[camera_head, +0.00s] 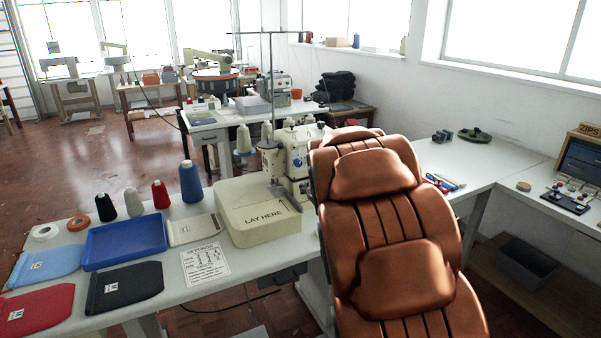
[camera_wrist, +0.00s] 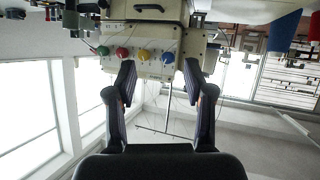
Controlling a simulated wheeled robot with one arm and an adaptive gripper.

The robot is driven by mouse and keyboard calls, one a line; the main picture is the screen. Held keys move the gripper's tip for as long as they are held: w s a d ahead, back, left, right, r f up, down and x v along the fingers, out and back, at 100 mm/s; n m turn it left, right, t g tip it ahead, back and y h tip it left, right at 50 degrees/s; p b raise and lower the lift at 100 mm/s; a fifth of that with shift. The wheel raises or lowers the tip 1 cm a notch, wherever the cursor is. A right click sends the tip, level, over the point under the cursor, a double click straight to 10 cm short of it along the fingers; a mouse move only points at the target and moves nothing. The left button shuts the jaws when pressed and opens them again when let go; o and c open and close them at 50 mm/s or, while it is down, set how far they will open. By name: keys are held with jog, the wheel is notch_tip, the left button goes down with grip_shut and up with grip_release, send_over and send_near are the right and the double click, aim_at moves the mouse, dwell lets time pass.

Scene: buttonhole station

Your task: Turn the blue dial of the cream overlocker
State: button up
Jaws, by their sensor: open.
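The cream overlocker (camera_head: 292,152) stands on the white table behind the "LAY HERE" block, its right side hidden in the head view. In the wrist view its cream front (camera_wrist: 140,38) appears upside down at the top. A row of dials crosses it: green (camera_wrist: 103,51), red (camera_wrist: 122,53), yellow (camera_wrist: 145,55) and the blue dial (camera_wrist: 168,57) at the right end. My gripper (camera_wrist: 159,78) is open and empty, its dark fingers pointing toward the dials. The blue dial lies between the fingers' lines in the picture, nearer the right finger, and no contact shows. My gripper is hidden in the head view.
The cream block (camera_head: 250,212) stands in front of the overlocker. A blue tray (camera_head: 125,243), thread cones (camera_head: 191,183) and fabric pieces (camera_head: 125,288) lie to the left. A thread stand (camera_head: 271,85) rises above the machine. Pens (camera_head: 443,181) lie on the table to the right.

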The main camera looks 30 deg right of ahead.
aim_at(299, 164)
jog(key=shift+w+d+f+n+t+y+b, duration=0.3)
jog(key=shift+w+d+t+y, duration=0.5)
jog(key=shift+w, duration=1.85)
jog(key=shift+w+d+f+n+t+y+b, duration=0.35)
jog(key=shift+w+d+t, duration=0.8)
jog(key=shift+w, duration=1.5)
jog(key=shift+w+d+f+n+t+y, duration=0.15)
jog(key=shift+w+d+n+t+y, duration=0.4)
jog(key=shift+w+t, duration=1.4)
jog(key=shift+w+d+g, duration=0.1)
jog(key=shift+w+g, duration=0.55)
jog(key=shift+g, duration=0.05)
grip_shut()
